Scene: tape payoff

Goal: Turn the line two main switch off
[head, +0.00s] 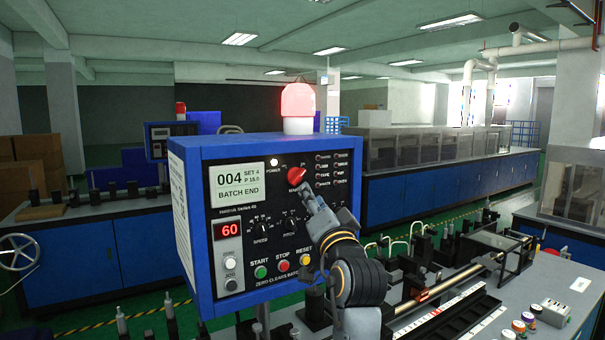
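A blue control box (182,190) with a black front panel stands in the middle of the head view. A red rotary switch (297,176) sits at the panel's upper middle; the label below it is partly hidden. The power lamp (273,162) beside it is lit, and so is the red beacon (298,103) on top. The screen (237,184) reads "004" and "BATCH END".
A second control box (158,138) with a red beacon stands far back left. A machine bench (560,285) with rods and fittings lies at the lower right.

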